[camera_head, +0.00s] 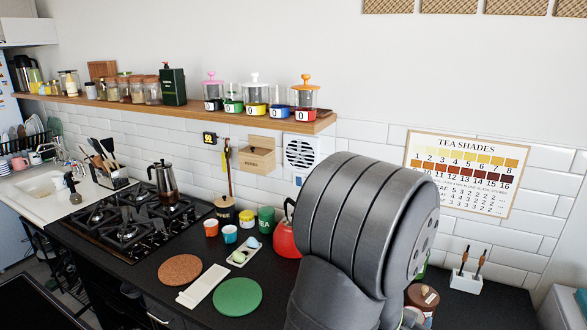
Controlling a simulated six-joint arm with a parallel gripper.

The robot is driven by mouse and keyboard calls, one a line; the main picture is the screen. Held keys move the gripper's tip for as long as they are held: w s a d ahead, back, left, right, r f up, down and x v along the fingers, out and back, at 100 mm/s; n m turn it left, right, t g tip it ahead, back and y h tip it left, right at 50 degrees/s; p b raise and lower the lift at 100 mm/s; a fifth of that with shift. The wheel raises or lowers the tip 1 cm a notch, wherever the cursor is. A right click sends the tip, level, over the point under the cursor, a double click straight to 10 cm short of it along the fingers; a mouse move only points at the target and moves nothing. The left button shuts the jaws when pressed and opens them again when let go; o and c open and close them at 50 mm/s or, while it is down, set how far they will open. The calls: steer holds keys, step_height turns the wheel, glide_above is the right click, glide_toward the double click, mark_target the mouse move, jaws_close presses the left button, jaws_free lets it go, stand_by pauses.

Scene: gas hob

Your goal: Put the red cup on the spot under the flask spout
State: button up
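A small orange-red cup (211,228) stands upright on the dark counter, just left of a small blue cup (230,234). It is the only cup that matches the red cup. Flask-like clear dispensers with coloured tops and bases stand on the wall shelf, among them one with an orange top and red base (305,96). I cannot tell which thing is the task's flask, and no spot under a spout can be made out. My gripper is not visible; my grey arm fills the right middle of the view and hides part of the counter.
A cork mat (180,269), a white strip (203,285) and a green mat (237,297) lie on the front counter. A red kettle (287,240) is partly behind my arm. A glass pot (163,182) stands on the gas hob (127,232). The wooden shelf (215,113) overhangs the back.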

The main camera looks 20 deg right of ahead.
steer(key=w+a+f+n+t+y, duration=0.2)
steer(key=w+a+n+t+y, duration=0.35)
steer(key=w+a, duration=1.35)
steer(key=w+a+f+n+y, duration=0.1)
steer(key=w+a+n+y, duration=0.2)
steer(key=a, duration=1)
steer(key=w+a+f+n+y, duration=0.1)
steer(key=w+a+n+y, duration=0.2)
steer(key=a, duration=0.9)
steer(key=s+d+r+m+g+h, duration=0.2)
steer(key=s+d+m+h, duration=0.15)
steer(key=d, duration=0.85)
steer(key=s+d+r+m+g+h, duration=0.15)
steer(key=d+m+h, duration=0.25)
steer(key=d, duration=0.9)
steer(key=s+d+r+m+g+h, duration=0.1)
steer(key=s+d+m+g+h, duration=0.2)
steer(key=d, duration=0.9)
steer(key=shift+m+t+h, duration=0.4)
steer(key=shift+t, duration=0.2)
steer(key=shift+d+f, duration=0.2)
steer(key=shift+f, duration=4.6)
